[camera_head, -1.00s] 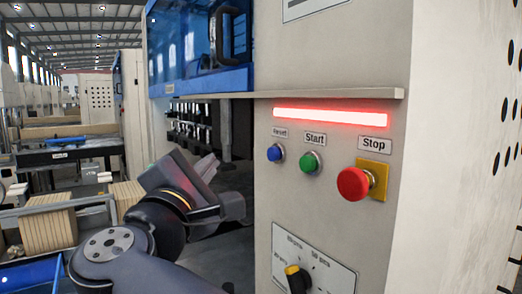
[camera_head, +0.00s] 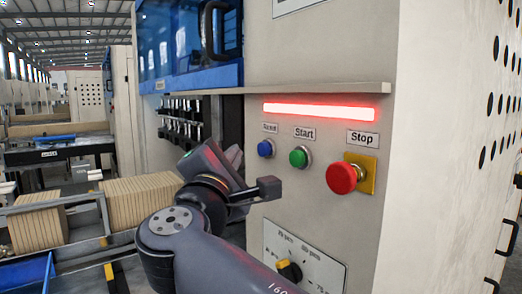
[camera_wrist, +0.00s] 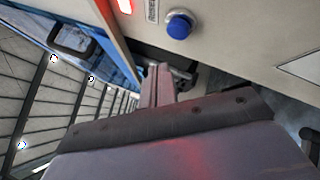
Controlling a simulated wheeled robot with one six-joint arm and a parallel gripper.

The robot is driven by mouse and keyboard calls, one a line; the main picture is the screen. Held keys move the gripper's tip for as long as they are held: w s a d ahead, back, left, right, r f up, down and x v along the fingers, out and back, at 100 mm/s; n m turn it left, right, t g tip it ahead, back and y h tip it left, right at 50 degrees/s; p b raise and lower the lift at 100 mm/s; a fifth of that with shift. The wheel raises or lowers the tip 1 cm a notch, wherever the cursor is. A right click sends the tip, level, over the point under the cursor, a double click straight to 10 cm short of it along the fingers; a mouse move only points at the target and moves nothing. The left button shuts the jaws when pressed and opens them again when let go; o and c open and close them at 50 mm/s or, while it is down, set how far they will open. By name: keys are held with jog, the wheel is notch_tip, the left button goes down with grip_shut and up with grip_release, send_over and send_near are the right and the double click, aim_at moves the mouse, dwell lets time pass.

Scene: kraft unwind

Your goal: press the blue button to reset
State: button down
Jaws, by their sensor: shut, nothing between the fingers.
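The blue button (camera_head: 265,149) is on the beige machine panel under a "Reset" label, left of the green and red buttons. It also shows at the top of the wrist view (camera_wrist: 179,25), raised and round. My gripper (camera_head: 236,154) is just left of the blue button in the head view, partly hidden by its own wrist. In the wrist view its closed fingers (camera_wrist: 158,80) point up the picture, below and left of the button. A visible gap separates them from the button. The fingers hold nothing.
The green Start button (camera_head: 299,157) and red Stop button (camera_head: 342,177) sit close by on the right. A red light bar (camera_head: 319,111) glows above, under a jutting ledge (camera_head: 300,90). A black and yellow knob (camera_head: 289,270) is below. Stacked boards (camera_head: 140,197) stand at left.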

aim_at(258, 146)
jog(key=shift+w+d, duration=0.75)
jog(key=shift+d, duration=0.3)
jog(key=shift+w, duration=0.1)
dwell(1.3)
jog(key=shift+w+d+b, duration=0.15)
jog(key=shift+d+b, duration=0.15)
jog(key=shift+w+d, duration=0.35)
jog(key=shift+d, duration=0.1)
dwell(0.8)
dwell(0.3)
jog(key=shift+s+a, duration=0.55)
jog(key=shift+a, duration=0.2)
jog(key=s+a, duration=0.1)
jog(key=a, duration=0.1)
jog(key=s+a, duration=0.2)
dwell(0.3)
